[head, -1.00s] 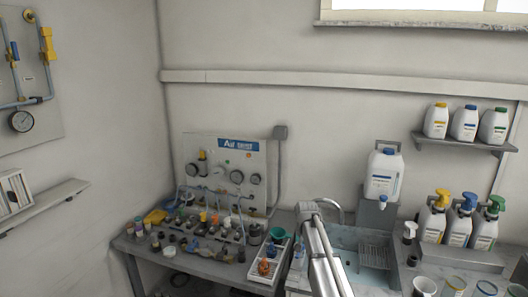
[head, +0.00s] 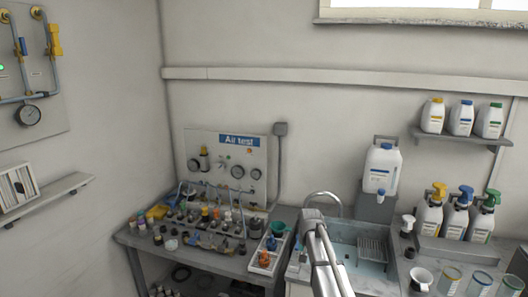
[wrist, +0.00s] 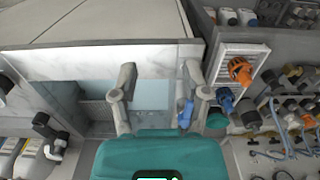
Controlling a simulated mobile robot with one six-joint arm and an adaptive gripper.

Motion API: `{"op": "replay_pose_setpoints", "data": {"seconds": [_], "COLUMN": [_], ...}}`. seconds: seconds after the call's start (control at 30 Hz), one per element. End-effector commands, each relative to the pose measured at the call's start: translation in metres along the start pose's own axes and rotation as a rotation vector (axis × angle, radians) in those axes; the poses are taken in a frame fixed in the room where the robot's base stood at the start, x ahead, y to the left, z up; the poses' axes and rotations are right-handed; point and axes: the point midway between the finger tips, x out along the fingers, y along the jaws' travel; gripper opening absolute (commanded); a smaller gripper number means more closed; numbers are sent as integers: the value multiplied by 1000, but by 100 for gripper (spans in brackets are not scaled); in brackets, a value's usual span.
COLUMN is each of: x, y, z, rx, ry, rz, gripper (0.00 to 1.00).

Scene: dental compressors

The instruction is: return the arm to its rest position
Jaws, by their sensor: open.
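My gripper (wrist: 160,84) shows in the wrist view with its two grey fingers spread apart and nothing between them. Its teal body fills the bottom middle of that view. Beyond the fingers lies the pale blue sink basin (wrist: 151,98) in its marble-like counter. In the head view my arm rises from the bottom edge, in front of the left side of the sink (head: 345,254). The fingertips cannot be made out there.
A white tray (head: 264,268) with orange, blue and green items stands left of the sink. Further left is a bench crowded with small fittings below the "Air test" panel (head: 240,142). Spray bottles (head: 456,216) and a large white jug (head: 382,170) stand at the right and back.

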Motion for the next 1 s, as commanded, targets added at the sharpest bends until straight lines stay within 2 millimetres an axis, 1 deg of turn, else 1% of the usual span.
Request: {"op": "replay_pose_setpoints", "data": {"seconds": [0.03, 0.17, 0.27, 0.3, 0.37, 0.4, 0.5, 0.6, 0.7, 0.83, 1.0], "x": [7, 16, 26, 32, 40, 46, 60, 71, 79, 84, 84], "y": [5, 14, 24, 29, 37, 43, 57, 68, 76, 81, 83], "z": [14, 39, 64, 79, 102, 118, 156, 188, 211, 228, 232], "rx": [-9, -38, -67, -82, -107, -126, -172, -213, -245, -271, -281], "ry": [0, 0, 0, 0, 0, 0, 0, 0, 0, 0, 0], "rz": [0, 0, 0, 0, 1, 1, 1, 1, 1, 1, 1], "gripper": [60, 60, 60, 60, 60, 60, 60, 60, 60, 60, 60]}}
